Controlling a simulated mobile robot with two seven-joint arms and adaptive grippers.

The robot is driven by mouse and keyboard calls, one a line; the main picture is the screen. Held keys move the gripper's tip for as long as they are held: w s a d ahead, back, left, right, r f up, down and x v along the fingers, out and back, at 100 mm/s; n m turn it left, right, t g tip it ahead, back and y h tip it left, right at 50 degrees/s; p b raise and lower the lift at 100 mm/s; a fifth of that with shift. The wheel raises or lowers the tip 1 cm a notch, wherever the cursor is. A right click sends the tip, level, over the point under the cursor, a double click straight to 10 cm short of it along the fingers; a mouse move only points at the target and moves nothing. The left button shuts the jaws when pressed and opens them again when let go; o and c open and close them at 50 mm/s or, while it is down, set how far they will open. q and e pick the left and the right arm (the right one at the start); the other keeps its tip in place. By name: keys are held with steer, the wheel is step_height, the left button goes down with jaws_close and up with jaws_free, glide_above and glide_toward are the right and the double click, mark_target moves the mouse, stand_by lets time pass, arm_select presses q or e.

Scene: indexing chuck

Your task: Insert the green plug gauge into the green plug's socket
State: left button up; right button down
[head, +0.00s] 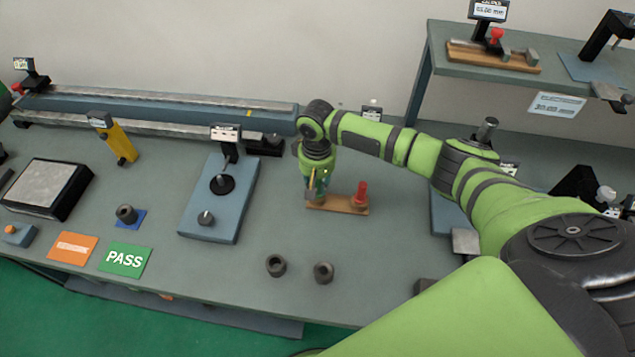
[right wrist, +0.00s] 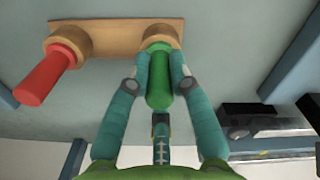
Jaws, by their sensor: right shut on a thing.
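The green plug gauge (right wrist: 158,82) is between the fingers of my right gripper (right wrist: 159,75), which is shut on it. In the right wrist view its far end meets the round tan socket (right wrist: 160,44) at one end of the wooden stand (right wrist: 118,30); I cannot tell how deep it sits. The red plug (right wrist: 47,78) stands in the stand's other socket. In the head view the stand (head: 336,204) lies on the bench with the red plug (head: 361,192) at its right end. There my right gripper (head: 316,192) points down over the stand's left end and mostly hides the green plug.
A blue fixture plate (head: 208,228) with a dark post lies left of the stand. Two dark rings (head: 276,265) and (head: 323,272) stand near the front edge. A long rail (head: 170,112) runs along the back. A raised shelf (head: 470,70) is at the back right.

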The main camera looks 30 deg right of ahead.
stand_by(0.4)
steer(key=c, duration=1)
jaws_free()
steer(key=shift+c, duration=0.2)
step_height(320, 180, up, 12)
steer(key=shift+r, duration=0.1)
